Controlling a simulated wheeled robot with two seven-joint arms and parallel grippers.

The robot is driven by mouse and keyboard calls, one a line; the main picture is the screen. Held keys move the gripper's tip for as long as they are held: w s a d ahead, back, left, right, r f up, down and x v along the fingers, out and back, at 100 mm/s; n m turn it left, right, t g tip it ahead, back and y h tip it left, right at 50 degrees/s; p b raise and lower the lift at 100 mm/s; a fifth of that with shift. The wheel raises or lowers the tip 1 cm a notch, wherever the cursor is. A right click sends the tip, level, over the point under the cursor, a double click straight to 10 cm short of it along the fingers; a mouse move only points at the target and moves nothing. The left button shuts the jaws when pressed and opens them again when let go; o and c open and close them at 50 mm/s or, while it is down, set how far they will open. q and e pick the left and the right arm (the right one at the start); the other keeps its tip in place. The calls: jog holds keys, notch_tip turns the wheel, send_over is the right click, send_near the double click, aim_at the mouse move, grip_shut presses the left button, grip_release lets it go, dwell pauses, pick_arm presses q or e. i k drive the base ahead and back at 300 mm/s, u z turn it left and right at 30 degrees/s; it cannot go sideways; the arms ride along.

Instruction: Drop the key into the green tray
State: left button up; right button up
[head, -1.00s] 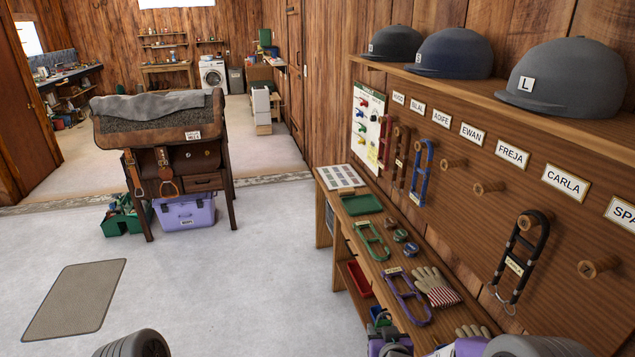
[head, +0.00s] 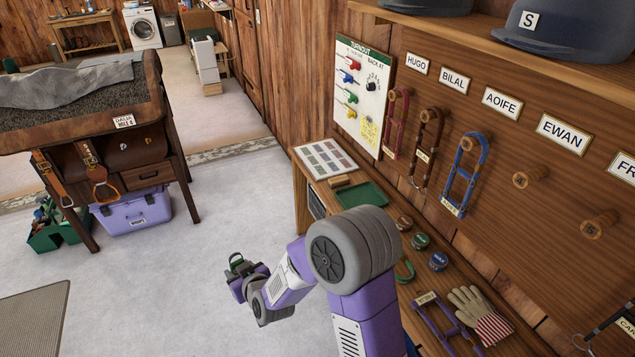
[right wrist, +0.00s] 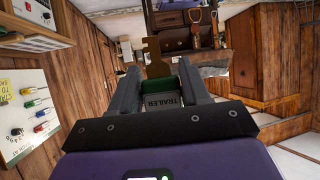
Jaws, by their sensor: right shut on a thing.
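The key (right wrist: 154,58) is brass-brown, with a dark tag reading TRAILER (right wrist: 164,101) and some green at its base. My right gripper (right wrist: 162,92) is shut on it, and the key sticks out past the fingertips. In the head view my right gripper (head: 242,274) is over the open floor, left of the bench, with a small green part (head: 236,262) showing at it. The green tray (head: 372,195) lies on the bench to the right of the gripper, apart from it. My arm partly covers the tray's near edge. My left gripper is not in view.
The bench (head: 312,205) also holds a printed sheet (head: 325,158), several round tins (head: 420,241), a purple halter (head: 440,322) and a glove (head: 480,312). Halters hang on pegs above. A saddle stand (head: 90,150) is at left. The floor between is clear.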

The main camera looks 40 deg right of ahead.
aim_at(366, 200)
jog(key=z, duration=0.05)
jog(key=i, duration=1.7)
jog(key=z, duration=1.2)
jog(key=i, duration=1.25)
jog(key=z, duration=0.9)
jog(key=i, duration=0.2)
jog(key=z, duration=0.25)
